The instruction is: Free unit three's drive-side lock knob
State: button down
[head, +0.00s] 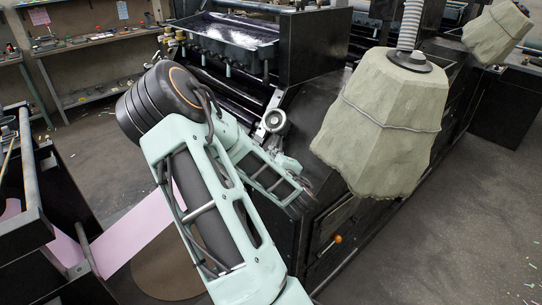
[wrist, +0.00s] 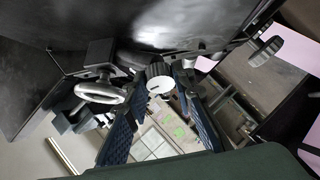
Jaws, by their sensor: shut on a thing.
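A small round knob (wrist: 160,84) with a pale face and a dark ribbed rim shows in the middle of the wrist view. The two blue ribbed fingers of my gripper (wrist: 163,90) reach in from either side, and their tips are closed on it. No label shows which unit or side it belongs to. In the head view my mint-green arm reaches down to the dark press (head: 315,95). My gripper and the knob cannot be made out clearly there. A silver round wheel (head: 273,120) sits on the press beside my arm.
A grey-green covered shape (head: 385,125) hangs right of my arm. Pink web (head: 135,232) runs at lower left. Open floor (head: 465,235) lies at right.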

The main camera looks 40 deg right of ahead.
dwell(0.4)
jog(key=c, duration=1.6)
grip_release()
notch_tip(320, 180, up, 8)
jog(key=shift+r, duration=0.1)
jog(key=shift+w+r, duration=0.1)
jog(key=shift+r, duration=0.85)
